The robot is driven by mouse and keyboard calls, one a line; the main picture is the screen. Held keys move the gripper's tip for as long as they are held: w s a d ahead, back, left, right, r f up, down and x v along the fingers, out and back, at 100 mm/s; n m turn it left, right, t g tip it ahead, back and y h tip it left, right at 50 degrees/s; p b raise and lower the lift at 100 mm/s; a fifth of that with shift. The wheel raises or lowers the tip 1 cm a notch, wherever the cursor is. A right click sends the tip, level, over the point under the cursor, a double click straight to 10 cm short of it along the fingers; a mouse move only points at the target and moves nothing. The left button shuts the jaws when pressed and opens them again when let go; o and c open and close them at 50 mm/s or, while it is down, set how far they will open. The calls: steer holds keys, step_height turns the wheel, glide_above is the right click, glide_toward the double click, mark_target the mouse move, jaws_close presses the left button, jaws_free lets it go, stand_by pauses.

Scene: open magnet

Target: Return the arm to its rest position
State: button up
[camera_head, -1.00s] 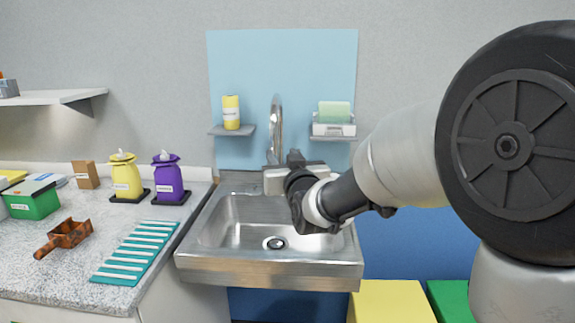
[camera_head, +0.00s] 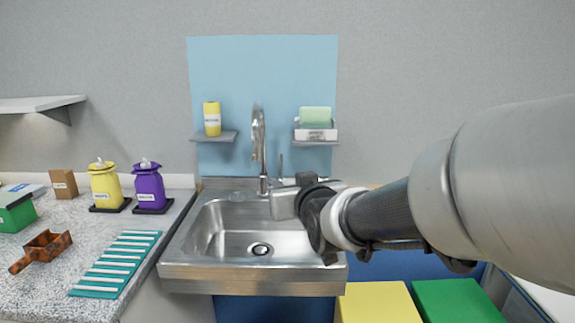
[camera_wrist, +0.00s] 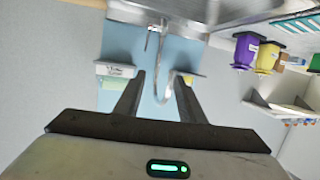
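My arm reaches in from the right in the head view, with its dark wrist and grey gripper body (camera_head: 285,204) over the right back part of the sink (camera_head: 250,284). The fingers are hidden from the head camera. In the wrist view my gripper (camera_wrist: 160,78) has its two dark fingers spread apart, with nothing between them. The curved faucet (camera_wrist: 163,88) shows beyond the gap; in the head view the faucet (camera_head: 259,150) stands behind the sink, left of the gripper.
Small wall shelves hold a yellow can (camera_head: 212,119) and a green sponge (camera_head: 315,117). The left counter holds yellow (camera_head: 105,187) and purple (camera_head: 149,187) containers, a teal ribbed mat (camera_head: 116,264) and a brown scoop (camera_head: 42,251). Yellow (camera_head: 378,303) and green (camera_head: 455,300) boxes stand low right.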

steer(key=s+d+f+m+g+h, duration=0.1)
steer(key=s+d+f+g, duration=0.3)
steer(key=s, duration=0.5)
steer(key=s+d+f+m+g+h, duration=0.1)
steer(key=s+d+g, duration=0.1)
steer(key=s+d, duration=0.5)
steer(key=s+d+f+m+g+h, duration=0.1)
steer(key=s+d+f+g+h, duration=0.15)
steer(key=s, duration=0.95)
step_height(320, 180, up, 21)
steer(key=p, duration=2.1)
steer(key=shift+w+d+g+y+p, duration=0.25)
steer(key=shift+g+y+p, duration=0.1)
steer(key=shift+y, duration=0.1)
steer(key=shift+f, duration=0.1)
steer(key=shift+c, duration=0.6)
steer(key=shift+a, duration=0.1)
